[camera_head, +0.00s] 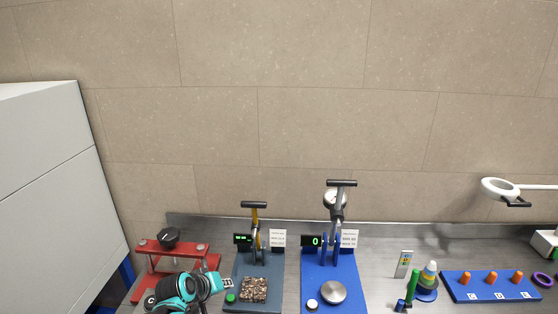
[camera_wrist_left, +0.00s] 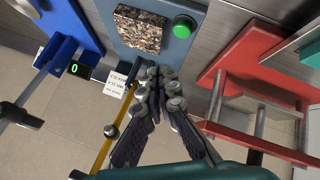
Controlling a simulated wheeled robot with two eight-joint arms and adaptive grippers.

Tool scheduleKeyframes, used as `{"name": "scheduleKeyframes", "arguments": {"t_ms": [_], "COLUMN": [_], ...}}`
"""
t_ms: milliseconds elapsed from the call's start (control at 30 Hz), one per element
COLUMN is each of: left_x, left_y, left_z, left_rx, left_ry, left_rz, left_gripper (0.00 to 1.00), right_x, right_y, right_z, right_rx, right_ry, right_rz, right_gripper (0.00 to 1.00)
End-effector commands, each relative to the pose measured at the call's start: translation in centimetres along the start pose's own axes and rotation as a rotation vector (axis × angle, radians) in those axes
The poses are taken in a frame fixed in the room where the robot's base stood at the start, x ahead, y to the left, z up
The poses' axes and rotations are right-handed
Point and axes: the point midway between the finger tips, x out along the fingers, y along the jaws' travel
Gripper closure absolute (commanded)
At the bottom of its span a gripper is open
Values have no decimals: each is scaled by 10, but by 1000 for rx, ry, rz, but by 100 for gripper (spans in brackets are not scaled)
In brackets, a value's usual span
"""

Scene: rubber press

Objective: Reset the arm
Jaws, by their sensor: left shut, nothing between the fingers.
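My left arm, teal and black, comes in at the bottom left of the head view. Its gripper (camera_head: 227,283) is beside the left edge of the dark grey press base (camera_head: 262,303) and right of the red press frame (camera_head: 190,249). In the left wrist view my left gripper (camera_wrist_left: 154,76) has its fingers together, with nothing between them. It points toward the grey base, which carries a speckled block (camera_wrist_left: 139,31) and a green button (camera_wrist_left: 183,28). The yellow press lever (camera_wrist_left: 112,135) shows left of the fingers. My right gripper is in neither view.
A blue press (camera_head: 349,300) with a silver disc (camera_head: 333,292) stands right of the grey one. Farther right are a ring stack (camera_head: 428,280), a blue peg board (camera_head: 490,291) and a purple ring (camera_head: 542,280). A tiled wall (camera_head: 310,120) rises behind the bench.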

Motion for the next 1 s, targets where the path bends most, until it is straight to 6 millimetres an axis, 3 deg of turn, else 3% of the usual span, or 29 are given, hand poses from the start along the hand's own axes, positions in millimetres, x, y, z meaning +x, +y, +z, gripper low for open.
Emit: {"name": "scheduleKeyframes", "arguments": {"t_ms": [300,500,700,1000], "left_x": [-95,-135,-152,-154], "left_y": [-4,-25,-41,-44], "left_z": [77,127,154,158], "left_rx": [232,366,439,453], "left_ry": [-39,-56,-65,-66], "left_rz": [-126,-201,-244,-252], "left_gripper": [100,100,100,100], "right_x": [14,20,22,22], "right_y": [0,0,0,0], "right_z": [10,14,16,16], "right_rx": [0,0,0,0], "right_ry": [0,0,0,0], "right_rz": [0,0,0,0], "right_gripper": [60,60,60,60]}}
